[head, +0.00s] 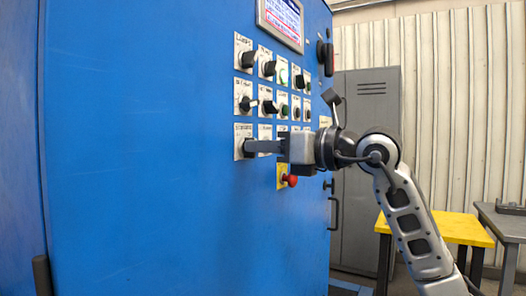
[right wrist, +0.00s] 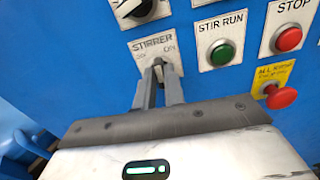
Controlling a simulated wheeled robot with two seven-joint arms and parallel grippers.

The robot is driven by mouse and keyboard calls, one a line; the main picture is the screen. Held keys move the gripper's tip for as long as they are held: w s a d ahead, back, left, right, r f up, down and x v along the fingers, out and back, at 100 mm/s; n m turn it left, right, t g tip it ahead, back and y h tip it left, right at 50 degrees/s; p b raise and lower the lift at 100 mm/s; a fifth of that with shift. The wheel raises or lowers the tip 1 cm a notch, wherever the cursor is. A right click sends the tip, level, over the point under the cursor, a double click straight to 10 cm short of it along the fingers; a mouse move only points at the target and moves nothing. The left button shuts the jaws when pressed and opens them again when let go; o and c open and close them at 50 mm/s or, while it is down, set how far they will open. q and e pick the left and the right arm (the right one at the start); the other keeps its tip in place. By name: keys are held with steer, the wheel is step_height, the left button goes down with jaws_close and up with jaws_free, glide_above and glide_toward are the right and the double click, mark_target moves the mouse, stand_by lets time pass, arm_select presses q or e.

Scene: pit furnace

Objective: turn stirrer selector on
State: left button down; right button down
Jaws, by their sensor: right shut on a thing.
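The stirrer selector (right wrist: 148,46) is a switch on a white plate lettered STIRRER in the right wrist view. In the head view its plate (head: 239,140) is the lowest one in the left column on the blue cabinet. My right gripper (head: 251,147) reaches in from the right, with its fingers at this plate. In the right wrist view the right gripper (right wrist: 160,72) is shut on the selector knob. The fingers hide most of the knob, so its setting cannot be read. My left gripper is not in view.
Beside the selector are a green STIR RUN button (right wrist: 222,52) and a red STOP button (right wrist: 288,38). A red mushroom button (head: 291,180) on yellow sits below right. More selectors (head: 246,103) are above. A yellow table (head: 455,228) stands at the right.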

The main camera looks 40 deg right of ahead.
arm_select(q)
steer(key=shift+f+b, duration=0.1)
steer(key=shift+b, duration=0.35)
arm_select(e)
steer(key=shift+d+m, duration=0.1)
steer(key=shift+m, duration=2.4)
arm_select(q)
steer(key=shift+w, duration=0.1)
arm_select(e)
steer(key=shift+m, duration=0.3)
steer(key=c, duration=1.5)
jaws_free()
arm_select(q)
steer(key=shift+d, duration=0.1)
